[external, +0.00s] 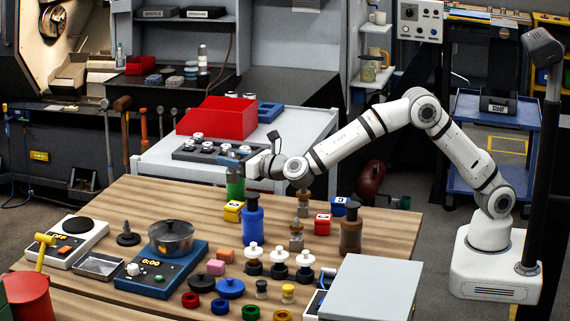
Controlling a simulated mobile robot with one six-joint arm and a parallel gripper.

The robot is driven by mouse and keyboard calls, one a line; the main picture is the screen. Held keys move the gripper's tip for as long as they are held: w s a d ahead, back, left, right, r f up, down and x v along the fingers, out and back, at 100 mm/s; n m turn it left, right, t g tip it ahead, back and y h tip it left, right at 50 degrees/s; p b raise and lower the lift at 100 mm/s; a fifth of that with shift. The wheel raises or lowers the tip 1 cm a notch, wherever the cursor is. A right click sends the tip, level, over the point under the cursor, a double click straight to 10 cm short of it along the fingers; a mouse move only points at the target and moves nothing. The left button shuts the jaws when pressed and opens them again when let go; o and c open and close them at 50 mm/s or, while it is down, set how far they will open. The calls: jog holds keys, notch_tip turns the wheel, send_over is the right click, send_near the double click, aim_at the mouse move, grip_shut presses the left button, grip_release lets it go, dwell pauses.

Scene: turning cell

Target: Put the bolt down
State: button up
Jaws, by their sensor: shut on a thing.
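My gripper (240,161) is at the end of the arm, which reaches left across the back of the wooden table. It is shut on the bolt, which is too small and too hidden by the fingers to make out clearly. A green cylinder (235,186) shows directly below the fingers; I cannot tell whether it touches them. The wooden table (85,216) lies below and in front of the gripper.
Behind is a grey cart (160,172) with a red bin (216,117). The table's back left is clear.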

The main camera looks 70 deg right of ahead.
aim_at(234, 181)
jog(key=shift+f, duration=3.2)
jog(key=shift+f, duration=0.2)
jog(key=o, duration=1.3)
